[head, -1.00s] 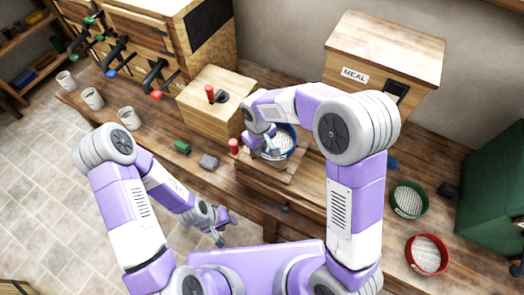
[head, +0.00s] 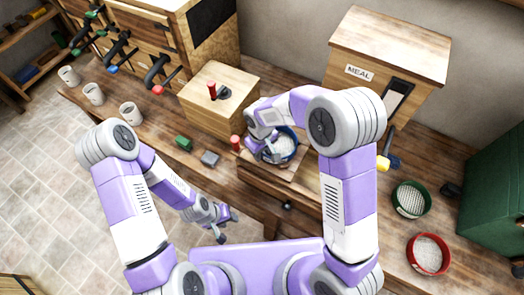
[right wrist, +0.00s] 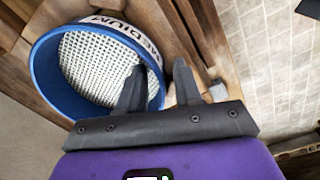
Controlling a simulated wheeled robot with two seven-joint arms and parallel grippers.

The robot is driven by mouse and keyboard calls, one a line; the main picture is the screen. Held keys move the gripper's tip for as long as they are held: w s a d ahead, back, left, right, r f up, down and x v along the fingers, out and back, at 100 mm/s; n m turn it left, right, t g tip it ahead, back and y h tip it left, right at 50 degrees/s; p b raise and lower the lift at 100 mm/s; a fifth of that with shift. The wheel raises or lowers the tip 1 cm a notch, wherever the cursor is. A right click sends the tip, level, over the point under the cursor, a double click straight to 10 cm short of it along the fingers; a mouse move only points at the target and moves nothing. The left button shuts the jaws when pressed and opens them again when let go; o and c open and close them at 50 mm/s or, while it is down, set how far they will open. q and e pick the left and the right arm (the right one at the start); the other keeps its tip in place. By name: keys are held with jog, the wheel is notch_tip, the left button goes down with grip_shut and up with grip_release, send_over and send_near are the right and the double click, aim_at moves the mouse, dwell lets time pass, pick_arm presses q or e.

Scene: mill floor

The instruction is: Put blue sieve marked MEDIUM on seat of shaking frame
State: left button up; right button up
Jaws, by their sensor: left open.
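The blue sieve (head: 292,153) rests on the wooden shaking frame (head: 262,177) at the bench's front edge, partly hidden by my right arm. In the right wrist view its rim (right wrist: 45,75) carries a MEDIUM label, and pale mesh fills it. My right gripper (right wrist: 160,68) straddles the near rim, one finger inside over the mesh, one outside. A gap shows beside the rim, so the fingers look open. Whether the sieve lies fully flat in the seat, I cannot tell. My left gripper (head: 228,225) is open and empty, low in front of the bench.
A green sieve (head: 411,200) and a red sieve (head: 428,255) stand on the bench at right. A wooden box with a red knob (head: 218,100) and a MEAL bin (head: 388,55) stand behind. Green (head: 183,142) and grey (head: 210,159) blocks lie left of the frame.

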jog(key=shift+r, duration=0.15)
jog(key=shift+r, duration=0.3)
notch_tip(320, 180, up, 11)
jog(key=p, duration=0.1)
jog(key=shift+a+r, duration=0.15)
jog(key=shift+r, duration=0.05)
jog(key=shift+s, duration=0.1)
dwell(0.3)
